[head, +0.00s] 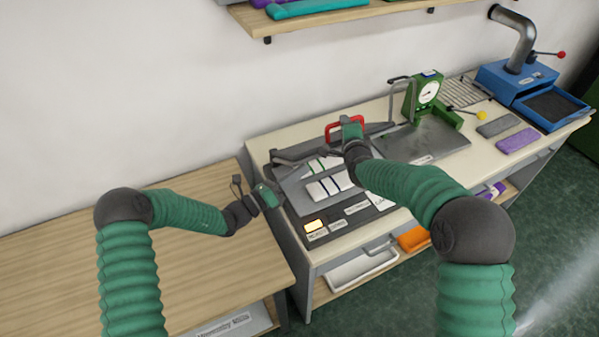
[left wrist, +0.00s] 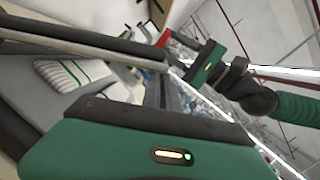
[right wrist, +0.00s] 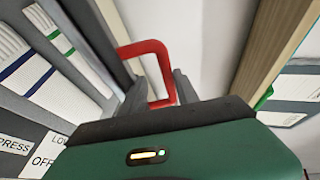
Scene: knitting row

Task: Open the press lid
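The press on the bench has a grey bed (head: 298,197) with white striped knit pieces (head: 326,188) lying on it. Its grey lid (head: 366,131) stands raised at the back, seen nearly edge-on, and also crosses the left wrist view (left wrist: 75,40). The red handle (head: 331,131) is on the lid. My right gripper (right wrist: 160,88) is at the handle (right wrist: 142,47), with its fingers apart and part of the handle between them. Firm contact cannot be made out. My left gripper (head: 281,187) is beside the press's left edge, empty, its fingertips close together.
A lit yellow button (head: 313,225) and labels are on the press front. A green device with a dial (head: 428,92) stands to the right, with a blue machine (head: 530,80) beyond. A bare wooden table (head: 60,270) is at left. A shelf (head: 330,14) hangs above.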

